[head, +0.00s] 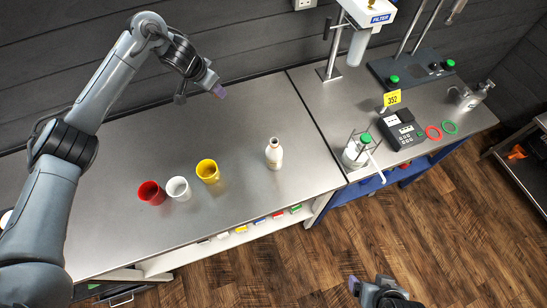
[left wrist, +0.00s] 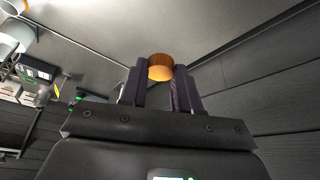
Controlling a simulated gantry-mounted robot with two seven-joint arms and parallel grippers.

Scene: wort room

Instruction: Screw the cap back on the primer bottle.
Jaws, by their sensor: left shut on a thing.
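A cream bottle (head: 274,155) stands upright on the steel bench in the head view, and its narrow neck shows no cap. I take it to be the primer bottle. My left gripper (head: 218,91) is raised near the back wall, up and left of the bottle and well apart from it. In the left wrist view, the left gripper (left wrist: 160,88) is shut on an orange ribbed cap (left wrist: 160,66), held between the fingertips. The cap cannot be made out in the head view. My right gripper (head: 354,285) shows only partly at the bottom edge, away from the bench; its opening is unclear.
Red (head: 151,193), white (head: 178,189) and yellow (head: 208,171) cups stand left of the bottle. A green-capped bottle in a rack (head: 355,152), a meter (head: 402,130) and a filter stand (head: 328,72) are to the right. Bench space between bottle and wall is clear.

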